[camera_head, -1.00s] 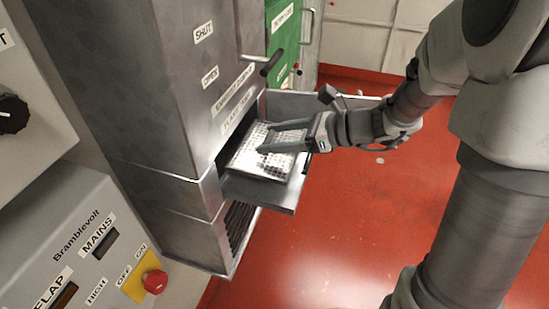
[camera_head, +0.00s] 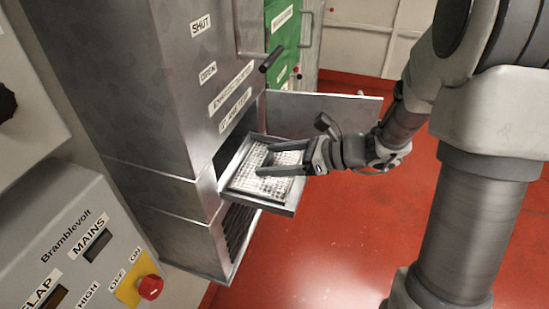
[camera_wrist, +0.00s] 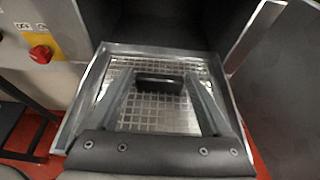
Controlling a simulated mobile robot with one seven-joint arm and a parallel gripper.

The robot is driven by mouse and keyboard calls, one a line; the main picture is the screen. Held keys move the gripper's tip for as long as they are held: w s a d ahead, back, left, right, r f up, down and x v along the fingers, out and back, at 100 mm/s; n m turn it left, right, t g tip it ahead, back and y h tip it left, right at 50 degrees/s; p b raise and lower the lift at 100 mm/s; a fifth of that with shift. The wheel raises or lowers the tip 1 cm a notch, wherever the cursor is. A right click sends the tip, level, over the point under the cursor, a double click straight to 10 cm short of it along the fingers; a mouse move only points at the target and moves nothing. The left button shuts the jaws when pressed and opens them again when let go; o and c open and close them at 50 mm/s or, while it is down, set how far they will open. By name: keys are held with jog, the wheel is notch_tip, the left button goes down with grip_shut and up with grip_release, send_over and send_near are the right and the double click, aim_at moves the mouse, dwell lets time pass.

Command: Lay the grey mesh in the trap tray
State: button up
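The trap tray (camera_head: 288,208) is a metal drawer pulled out of the cabinet, with a raised rim. The grey mesh (camera_head: 243,180) lies within its rim, looking close to flat; I cannot tell whether it rests fully on the floor. In the wrist view the mesh (camera_wrist: 160,119) shows inside the tray (camera_wrist: 78,115). My gripper (camera_head: 264,159) is over the mesh, its two fingers apart. In the wrist view a dark block (camera_wrist: 158,88) spans the gap between the fingertips of my gripper (camera_wrist: 159,80). I cannot tell whether the fingers press on it.
The tall metal cabinet (camera_head: 165,100) stands behind and left of the tray. An open door flap (camera_head: 325,108) stands beyond it. A control box (camera_head: 60,250) with a red knob (camera_head: 150,287) is at lower left. The red floor (camera_head: 350,240) is clear.

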jog(key=shift+o, duration=0.9)
jog(key=shift+r, duration=0.1)
